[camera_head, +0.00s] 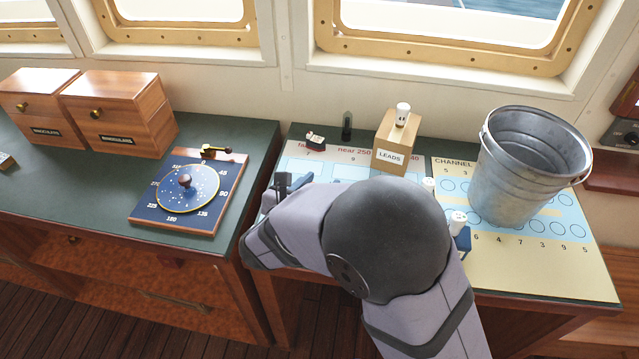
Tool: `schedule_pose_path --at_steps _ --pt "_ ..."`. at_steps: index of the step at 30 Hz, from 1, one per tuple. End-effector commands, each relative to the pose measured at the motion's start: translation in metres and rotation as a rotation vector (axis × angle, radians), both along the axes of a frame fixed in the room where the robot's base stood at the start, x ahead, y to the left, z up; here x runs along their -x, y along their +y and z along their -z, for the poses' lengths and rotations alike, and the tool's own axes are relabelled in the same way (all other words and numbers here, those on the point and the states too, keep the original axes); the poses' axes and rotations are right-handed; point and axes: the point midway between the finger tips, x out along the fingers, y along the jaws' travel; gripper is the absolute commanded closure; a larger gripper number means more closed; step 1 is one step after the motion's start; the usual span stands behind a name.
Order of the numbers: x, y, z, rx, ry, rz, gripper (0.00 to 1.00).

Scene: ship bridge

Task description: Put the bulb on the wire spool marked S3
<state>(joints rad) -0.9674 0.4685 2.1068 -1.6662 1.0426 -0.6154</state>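No bulb can be made out for certain. A small dark upright cylinder (347,125) stands at the back of the chart table, and I cannot tell whether it is the bulb. A white spool-like piece (403,114) with a dark mark stands on the box labelled LEADS. Two more white pieces, one partly hidden (428,185) and one with dark marks (458,218), show by my arm. No S3 mark is readable. My gripper (291,184) is low over the chart's left side, mostly hidden by my arm; its fingertips and any held object are unclear.
The LEADS box (391,155) stands mid-back. A large metal bucket (522,170) covers part of the channel chart (540,255) at right. A small dark-and-white object (316,141) lies at back left. Wooden binocular boxes (120,115) and a blue dial board (188,190) occupy the left cabinet.

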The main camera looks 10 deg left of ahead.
Motion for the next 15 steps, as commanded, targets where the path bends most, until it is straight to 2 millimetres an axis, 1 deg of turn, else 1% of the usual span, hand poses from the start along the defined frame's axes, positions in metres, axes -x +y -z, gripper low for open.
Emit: schedule_pose_path --at_steps 8,11,15 --pt "0.001 0.0 -0.006 0.0 0.0 -0.001 0.6" --pt "0.011 0.004 -0.008 -0.002 -0.002 -0.003 0.6" --pt "0.031 0.008 -0.016 -0.004 -0.001 -0.004 0.6"
